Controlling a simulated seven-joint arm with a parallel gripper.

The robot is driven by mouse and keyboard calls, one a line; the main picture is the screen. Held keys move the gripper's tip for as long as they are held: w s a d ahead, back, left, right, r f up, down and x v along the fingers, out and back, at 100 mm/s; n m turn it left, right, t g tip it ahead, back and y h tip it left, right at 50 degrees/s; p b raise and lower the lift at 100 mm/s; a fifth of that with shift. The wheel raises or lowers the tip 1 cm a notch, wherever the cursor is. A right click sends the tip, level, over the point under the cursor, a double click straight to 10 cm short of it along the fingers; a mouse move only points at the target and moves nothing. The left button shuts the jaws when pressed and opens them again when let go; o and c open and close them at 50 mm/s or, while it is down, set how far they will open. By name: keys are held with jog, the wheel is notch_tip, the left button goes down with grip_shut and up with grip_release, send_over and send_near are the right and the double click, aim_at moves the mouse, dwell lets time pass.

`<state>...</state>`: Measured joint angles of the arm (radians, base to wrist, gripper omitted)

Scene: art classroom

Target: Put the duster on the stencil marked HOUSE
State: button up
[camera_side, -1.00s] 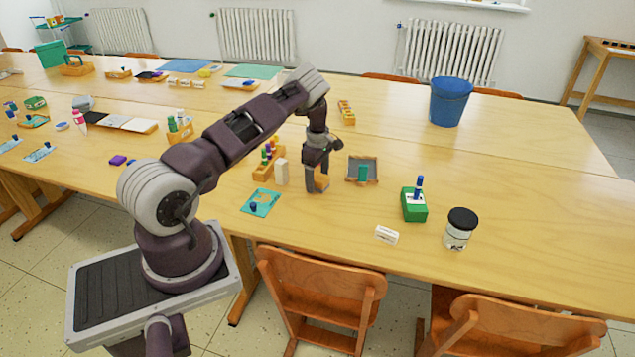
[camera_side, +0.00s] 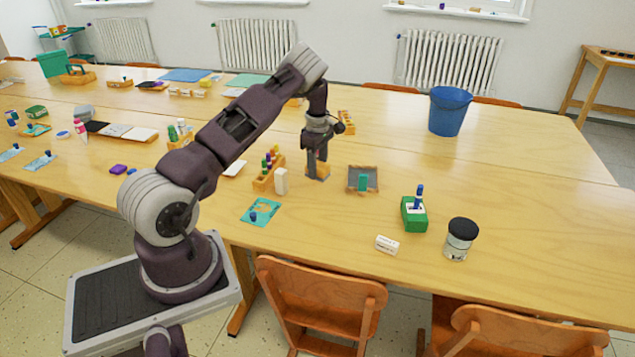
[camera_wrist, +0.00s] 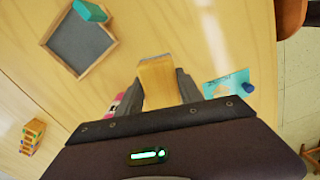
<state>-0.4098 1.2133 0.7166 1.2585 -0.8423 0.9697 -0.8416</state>
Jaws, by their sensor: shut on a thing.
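My gripper (camera_side: 317,172) is shut on a wooden orange-tan block, which I take to be the duster (camera_side: 322,171). The block also shows between the fingers in the wrist view (camera_wrist: 158,82). It appears held above the table. A teal stencil card (camera_side: 255,217) lies near the table's front edge, left of and nearer than my gripper, with a small blue knob on it. In the wrist view this stencil (camera_wrist: 222,80) is to the right of the held block. Its lettering is too small to read surely. More teal cards (camera_side: 42,160) lie at the far left.
A grey-bottomed wooden tray (camera_side: 376,188) with a teal block stands right of my gripper. A marker rack (camera_side: 262,184) and white block (camera_side: 281,182) stand left. A green box (camera_side: 414,215), white box (camera_side: 387,244) and black-lidded jar (camera_side: 460,242) are right. Front table is clear between them.

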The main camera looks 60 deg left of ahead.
jog(key=shift+s+a+r+n, duration=0.15)
jog(key=shift+s+r+n, duration=0.15)
jog(key=shift+r, duration=0.3)
jog(key=shift+s+a+r+n, duration=0.1)
jog(key=shift+s+r+n, duration=0.2)
jog(key=shift+r, duration=0.25)
jog(key=s+a+r+n, duration=0.2)
jog(key=s+n, duration=0.5)
jog(key=n, duration=1.3)
send_over(261, 211)
notch_tip(261, 211, down, 8)
jog(key=shift+d, duration=0.1)
jog(key=shift+f, duration=0.15)
jog(key=shift+f, duration=0.4)
jog(key=shift+f, duration=0.1)
